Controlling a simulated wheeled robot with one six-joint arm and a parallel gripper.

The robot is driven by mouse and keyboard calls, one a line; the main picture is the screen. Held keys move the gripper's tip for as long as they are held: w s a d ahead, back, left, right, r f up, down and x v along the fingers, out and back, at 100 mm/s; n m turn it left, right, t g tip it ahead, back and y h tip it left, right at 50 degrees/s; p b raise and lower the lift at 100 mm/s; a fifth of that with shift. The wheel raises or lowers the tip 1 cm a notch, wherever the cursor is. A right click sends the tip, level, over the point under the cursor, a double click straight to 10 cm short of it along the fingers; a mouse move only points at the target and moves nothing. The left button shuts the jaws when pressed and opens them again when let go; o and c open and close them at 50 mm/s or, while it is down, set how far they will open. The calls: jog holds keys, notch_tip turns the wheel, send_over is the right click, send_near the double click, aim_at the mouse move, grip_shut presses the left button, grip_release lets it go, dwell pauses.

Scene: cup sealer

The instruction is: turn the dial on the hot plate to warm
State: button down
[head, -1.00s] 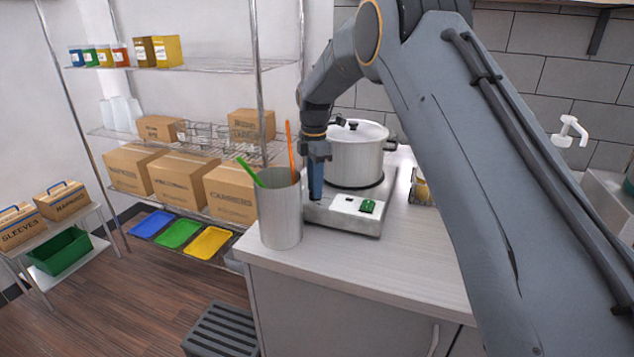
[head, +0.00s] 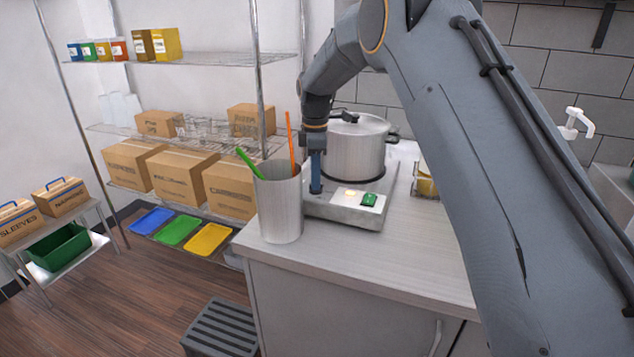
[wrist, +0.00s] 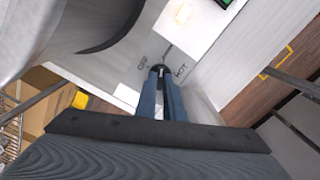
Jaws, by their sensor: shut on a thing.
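The hot plate (head: 340,208) stands on the counter, with a lidded steel pot (head: 357,150) on it. Its front panel carries a green switch (head: 369,199) and a small pale yellow glowing patch (head: 350,194). My gripper (head: 316,188) points down at the left part of this panel. In the wrist view my gripper (wrist: 161,75) is shut on the small dark dial (wrist: 159,68), mostly hidden between the fingers. I cannot read a warm label or the dial's exact setting.
A grey canister (head: 280,205) with a green and an orange utensil stands close to the left of my gripper. A small jar (head: 426,184) stands right of the hot plate. The front of the counter (head: 350,250) is clear.

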jog(key=shift+s+m, duration=0.1)
jog(key=shift+m, duration=0.5)
jog(key=c, duration=1.9)
grip_release()
jog(key=shift+d, duration=0.1)
jog(key=shift+o, duration=0.2)
jog(key=shift+r, duration=0.1)
jog(key=shift+r+b, duration=1.55)
jog(key=shift+r, duration=2.3)
